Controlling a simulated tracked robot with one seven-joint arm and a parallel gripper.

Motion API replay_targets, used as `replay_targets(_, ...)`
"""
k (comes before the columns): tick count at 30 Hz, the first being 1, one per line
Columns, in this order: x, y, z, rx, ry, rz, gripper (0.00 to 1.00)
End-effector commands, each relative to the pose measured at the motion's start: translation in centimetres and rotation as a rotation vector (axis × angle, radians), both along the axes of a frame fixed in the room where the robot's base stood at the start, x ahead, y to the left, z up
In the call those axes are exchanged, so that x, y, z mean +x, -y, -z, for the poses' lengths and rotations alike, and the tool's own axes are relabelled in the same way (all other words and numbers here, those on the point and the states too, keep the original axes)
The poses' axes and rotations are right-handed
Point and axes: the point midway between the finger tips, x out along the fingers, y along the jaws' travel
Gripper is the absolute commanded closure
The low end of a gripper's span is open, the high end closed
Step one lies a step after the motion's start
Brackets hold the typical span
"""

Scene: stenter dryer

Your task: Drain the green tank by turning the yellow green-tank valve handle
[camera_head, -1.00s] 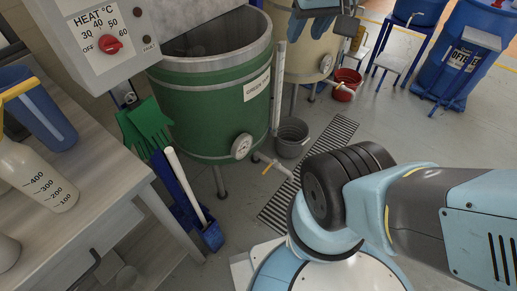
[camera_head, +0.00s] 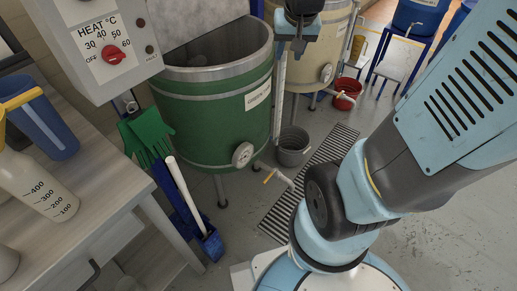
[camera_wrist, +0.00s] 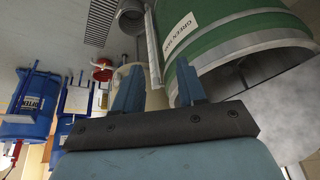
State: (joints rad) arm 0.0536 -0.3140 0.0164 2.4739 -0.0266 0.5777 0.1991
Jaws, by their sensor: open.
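The green tank (camera_head: 200,120) stands on legs left of centre in the head view, with a round dial on its lower front. The small yellow valve handle (camera_head: 269,177) is on the thin drain pipe low at its right. My gripper (camera_head: 294,45) is high at the top, right of the tank's rim, well above the handle and apart from it. In the wrist view the green tank (camera_wrist: 230,38) fills the upper right. My gripper's two blue fingers (camera_wrist: 159,92) are apart with nothing between them. I cannot make out the valve handle in the wrist view.
A grey bucket (camera_head: 292,147) stands beside the drain pipe, near a floor grate (camera_head: 310,180). A cream tank (camera_head: 318,62) and red bucket (camera_head: 347,92) are behind. A workbench (camera_head: 110,185) and blue dustpan (camera_head: 210,240) are at left.

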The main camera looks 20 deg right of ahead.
Motion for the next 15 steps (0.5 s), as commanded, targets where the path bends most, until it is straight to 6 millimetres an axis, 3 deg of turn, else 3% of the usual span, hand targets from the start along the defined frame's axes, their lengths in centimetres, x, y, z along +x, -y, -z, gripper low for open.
replay_targets(6,3.9,0.6,5.3,0.028,-0.040,0.074,0.60)
replay_targets(15,7.8,1.3,13.4,0.076,-0.082,0.180,0.60)
